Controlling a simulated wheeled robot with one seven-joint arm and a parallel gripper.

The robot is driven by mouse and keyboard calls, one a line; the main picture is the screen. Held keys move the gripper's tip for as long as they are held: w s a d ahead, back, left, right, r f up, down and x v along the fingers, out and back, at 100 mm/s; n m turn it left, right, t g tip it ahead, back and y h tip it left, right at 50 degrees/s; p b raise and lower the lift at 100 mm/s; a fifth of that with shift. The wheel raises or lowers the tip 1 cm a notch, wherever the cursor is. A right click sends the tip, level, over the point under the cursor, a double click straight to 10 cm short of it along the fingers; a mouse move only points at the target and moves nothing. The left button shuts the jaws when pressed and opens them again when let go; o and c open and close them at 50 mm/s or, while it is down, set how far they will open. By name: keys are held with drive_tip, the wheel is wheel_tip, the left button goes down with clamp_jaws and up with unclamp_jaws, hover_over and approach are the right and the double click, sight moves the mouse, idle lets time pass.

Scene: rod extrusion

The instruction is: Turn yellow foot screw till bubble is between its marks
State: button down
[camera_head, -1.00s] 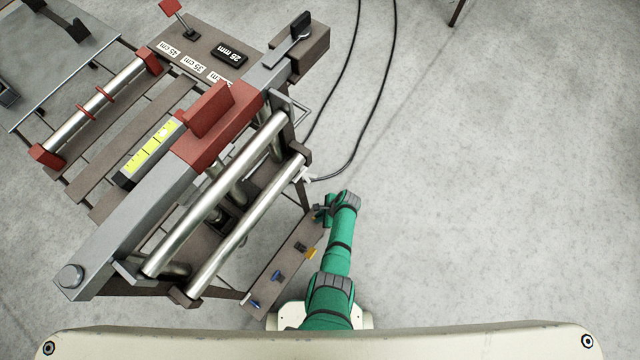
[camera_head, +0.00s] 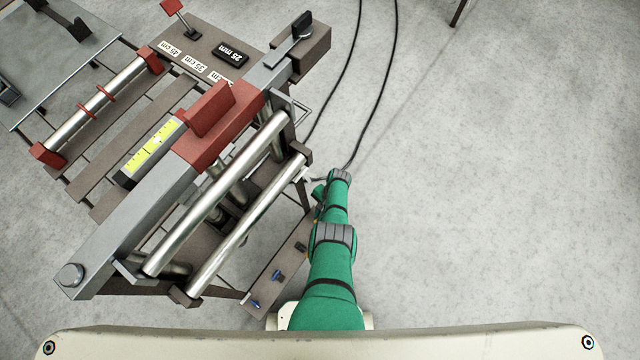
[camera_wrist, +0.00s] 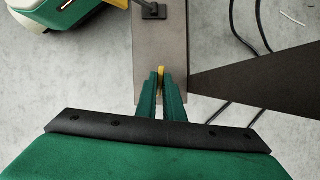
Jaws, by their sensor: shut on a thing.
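The yellow foot screw (camera_wrist: 161,76) shows as a narrow yellow piece between my fingertips in the wrist view, at the end of a brown plate. My gripper (camera_wrist: 161,88) is shut on it; the fingers cover most of it. In the head view the screw is hidden and my green arm reaches up to the plate's far end. The level (camera_head: 153,147) with its yellow-green vial lies on the machine at the left. A pale bubble shows inside the vial, but it is too small to tell how it sits against the marks.
The brown plate (camera_head: 262,288) carries blue knobs (camera_head: 277,276) and a black knob (camera_wrist: 152,11). The machine's steel rollers (camera_head: 215,205) lie left of my arm. A dark wedge-shaped part (camera_wrist: 270,75) is close right of my fingers. Black cables (camera_head: 375,105) cross open floor.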

drive_tip(key=shift+s+a+n, duration=0.1)
drive_tip(key=shift+a+n, duration=0.05)
drive_tip(key=shift+n, duration=0.35)
drive_tip(key=c, duration=1.9)
unclamp_jaws()
drive_tip(key=shift+o, duration=0.2)
drive_tip(key=shift+r, duration=0.1)
drive_tip(key=shift+w+d+r, duration=0.25)
drive_tip(key=shift+w+r, duration=0.05)
drive_tip(key=shift+r, duration=0.1)
drive_tip(key=v, duration=0.9)
drive_tip(key=shift+r, duration=0.35)
drive_tip(key=shift+w+a, duration=0.1)
drive_tip(key=shift+a, duration=0.05)
